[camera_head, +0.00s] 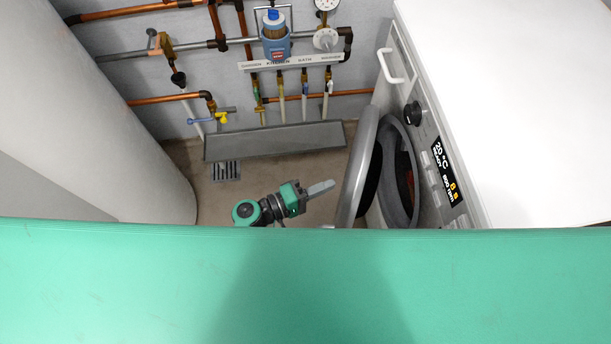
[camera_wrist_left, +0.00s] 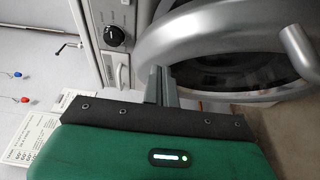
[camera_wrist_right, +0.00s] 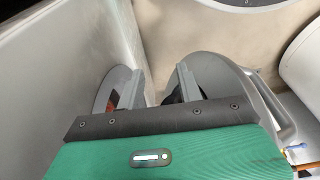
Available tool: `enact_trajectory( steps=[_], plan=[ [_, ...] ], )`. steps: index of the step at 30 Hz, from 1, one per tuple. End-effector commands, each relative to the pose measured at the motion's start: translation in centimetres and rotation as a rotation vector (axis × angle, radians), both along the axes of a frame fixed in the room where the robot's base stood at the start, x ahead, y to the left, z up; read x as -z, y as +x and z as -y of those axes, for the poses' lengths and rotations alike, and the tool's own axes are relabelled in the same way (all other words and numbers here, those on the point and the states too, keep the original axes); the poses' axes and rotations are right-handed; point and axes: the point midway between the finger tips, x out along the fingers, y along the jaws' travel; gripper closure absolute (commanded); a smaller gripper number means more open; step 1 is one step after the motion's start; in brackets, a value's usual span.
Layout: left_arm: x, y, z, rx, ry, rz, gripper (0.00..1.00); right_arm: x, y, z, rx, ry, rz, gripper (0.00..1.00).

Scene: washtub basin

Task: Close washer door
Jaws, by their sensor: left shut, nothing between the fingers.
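The washer (camera_head: 425,130) stands at the right in the head view, with its round grey door (camera_head: 353,180) swung partly open from the dark drum opening (camera_head: 400,185). My left gripper (camera_head: 321,188) is shut and empty, just left of the door and apart from it in that view. In the left wrist view its fingers (camera_wrist_left: 160,86) point toward the door's grey ring (camera_wrist_left: 225,45); contact cannot be told. In the right wrist view my right gripper (camera_wrist_right: 160,85) is open, its fingers apart, with the opening behind the left finger and the door (camera_wrist_right: 235,105) behind the right.
Pipes and valves (camera_head: 290,65) run along the back wall above a grey trough (camera_head: 275,140). A large white cylinder (camera_head: 90,110) fills the left side. A floor drain (camera_head: 226,171) lies between. Bare floor shows between the cylinder and the door. A dial (camera_wrist_left: 115,36) sits on the washer front.

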Motion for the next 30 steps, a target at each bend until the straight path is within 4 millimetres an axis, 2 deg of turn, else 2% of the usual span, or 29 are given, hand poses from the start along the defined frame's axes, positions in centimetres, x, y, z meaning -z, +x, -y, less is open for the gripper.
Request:
enact_trajectory(
  steps=[3,9,30],
  plan=[
    [0.0,-0.7,1.6,0.0,-0.002,0.0,1.0,-0.4,0.1,0.0,0.0,0.001,0.008,0.64],
    [0.0,-1.3,3.2,0.0,-0.001,0.0,1.0,-1.0,0.2,0.0,0.0,0.001,0.012,0.64],
    [0.0,-1.3,3.6,0.0,0.0,0.0,1.0,-1.0,0.3,-0.2,-0.001,0.004,0.014,0.64]
  ],
)
